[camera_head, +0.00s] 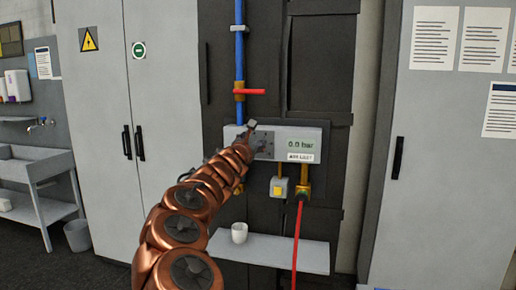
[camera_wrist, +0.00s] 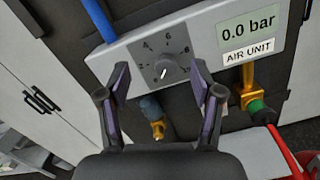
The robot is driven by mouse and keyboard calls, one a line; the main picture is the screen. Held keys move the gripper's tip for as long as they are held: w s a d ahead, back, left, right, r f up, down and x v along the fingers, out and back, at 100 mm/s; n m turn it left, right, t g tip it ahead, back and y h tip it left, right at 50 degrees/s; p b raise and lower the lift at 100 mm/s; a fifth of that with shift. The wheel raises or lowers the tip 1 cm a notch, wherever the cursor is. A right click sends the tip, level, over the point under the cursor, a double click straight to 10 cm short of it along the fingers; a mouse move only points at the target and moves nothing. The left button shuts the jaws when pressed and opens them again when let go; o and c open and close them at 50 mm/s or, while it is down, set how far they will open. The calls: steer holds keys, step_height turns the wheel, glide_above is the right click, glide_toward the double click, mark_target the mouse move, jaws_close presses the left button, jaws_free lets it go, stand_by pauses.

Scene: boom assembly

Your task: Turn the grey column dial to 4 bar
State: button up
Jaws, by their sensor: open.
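The grey dial (camera_wrist: 165,69) sits on the light panel of the air unit (camera_wrist: 204,46) in the wrist view. It is a round knob with a white pointer mark, on a dark square plate with numbers around it. The display (camera_head: 300,145) reads 0.0 bar. My gripper (camera_wrist: 158,80) is open, with one finger on each side of the dial and the space between them empty. I cannot tell how far the fingertips are from the panel.
A blue pipe with a red lever (camera_head: 250,92) runs down above the panel. A red hose (camera_head: 297,235) hangs from a brass fitting below it. A white cup (camera_head: 239,232) stands on the shelf (camera_head: 290,254) underneath. Grey cabinets (camera_head: 160,90) flank the panel.

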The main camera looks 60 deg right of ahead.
steer(key=w+d+f+n+y+p, duration=0.1)
steer(key=w+d+f+p, duration=0.3)
steer(key=d, duration=0.5)
steer(key=shift+w+d+f+n+t+p, duration=0.15)
steer(key=shift+d+f+n+t+p, duration=0.2)
steer(key=shift+n+p, duration=0.4)
steer(key=shift+a, duration=0.1)
stand_by(0.3)
steer(key=shift+b, duration=0.3)
steer(key=c, duration=1.1)
